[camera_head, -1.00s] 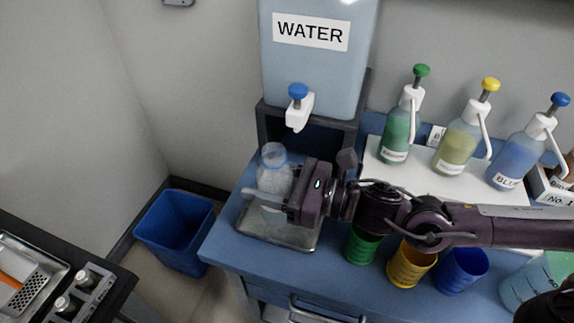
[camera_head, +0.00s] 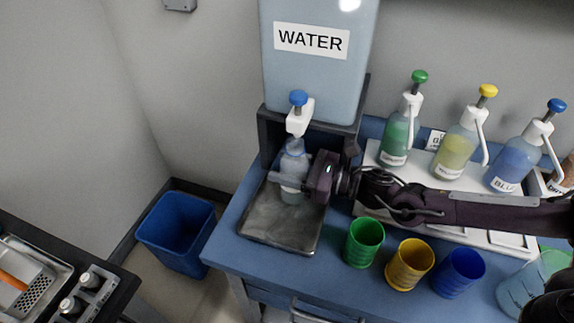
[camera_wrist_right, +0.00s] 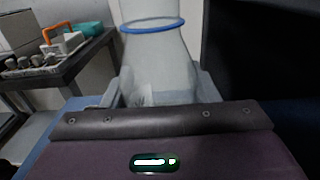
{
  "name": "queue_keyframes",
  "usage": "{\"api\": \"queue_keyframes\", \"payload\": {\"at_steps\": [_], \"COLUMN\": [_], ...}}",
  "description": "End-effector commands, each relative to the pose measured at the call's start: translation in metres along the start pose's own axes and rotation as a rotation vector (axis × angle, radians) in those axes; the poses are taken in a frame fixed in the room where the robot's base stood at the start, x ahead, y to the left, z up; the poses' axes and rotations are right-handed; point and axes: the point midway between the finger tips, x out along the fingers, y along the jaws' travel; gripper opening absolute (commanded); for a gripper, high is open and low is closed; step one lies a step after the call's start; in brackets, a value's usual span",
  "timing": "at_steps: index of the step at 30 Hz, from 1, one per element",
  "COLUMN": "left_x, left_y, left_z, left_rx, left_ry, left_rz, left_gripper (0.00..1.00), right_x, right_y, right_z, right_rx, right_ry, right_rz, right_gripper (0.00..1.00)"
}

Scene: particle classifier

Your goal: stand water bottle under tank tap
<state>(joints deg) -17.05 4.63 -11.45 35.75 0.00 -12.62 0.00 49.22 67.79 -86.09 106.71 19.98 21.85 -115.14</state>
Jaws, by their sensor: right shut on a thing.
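The water tank (camera_head: 318,75) is labelled WATER and has a white tap (camera_head: 299,120) with a blue knob. The clear water bottle (camera_head: 293,160) stands upright below the tap, its top close to or overlapping the spout in the head view. My right gripper (camera_head: 292,183) is shut on the bottle's lower body, reaching in from the right. In the right wrist view the bottle (camera_wrist_right: 158,65) shows between the fingers, with a blue ring at its neck. Whether the bottle's base touches the metal tray (camera_head: 272,232) cannot be told. My left gripper is not in view.
Green (camera_head: 363,243), yellow (camera_head: 409,265) and blue (camera_head: 458,272) cups stand along the front of the blue table. Pump bottles in green (camera_head: 397,140), yellow (camera_head: 455,148) and blue (camera_head: 515,160) stand behind my right arm. A blue bin (camera_head: 178,235) is on the floor at left.

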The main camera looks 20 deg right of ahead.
Motion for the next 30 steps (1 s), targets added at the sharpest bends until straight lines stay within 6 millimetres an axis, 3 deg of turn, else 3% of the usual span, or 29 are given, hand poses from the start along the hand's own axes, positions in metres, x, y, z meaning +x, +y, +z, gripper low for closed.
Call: {"api": "queue_keyframes", "payload": {"at_steps": [7,8,12,23,30], "left_x": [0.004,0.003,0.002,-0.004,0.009], "left_y": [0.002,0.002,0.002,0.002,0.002], "left_z": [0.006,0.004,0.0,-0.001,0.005], "left_rx": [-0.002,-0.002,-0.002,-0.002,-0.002], "left_ry": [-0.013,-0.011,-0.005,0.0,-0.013], "left_rz": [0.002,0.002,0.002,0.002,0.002], "left_gripper": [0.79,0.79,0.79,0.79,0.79], "right_x": [0.0,0.0,0.0,0.0,-0.042], "right_y": [0.0,0.0,0.0,0.0,-0.001], "right_z": [-0.004,-0.003,-0.003,0.004,-0.003], "right_rx": [-0.001,-0.001,-0.001,-0.001,0.0], "right_ry": [0.0,0.0,0.001,0.0,0.004], "right_rz": [-0.001,-0.001,-0.001,-0.001,-0.005], "right_gripper": [0.28,0.58,0.76,0.76,0.76]}}
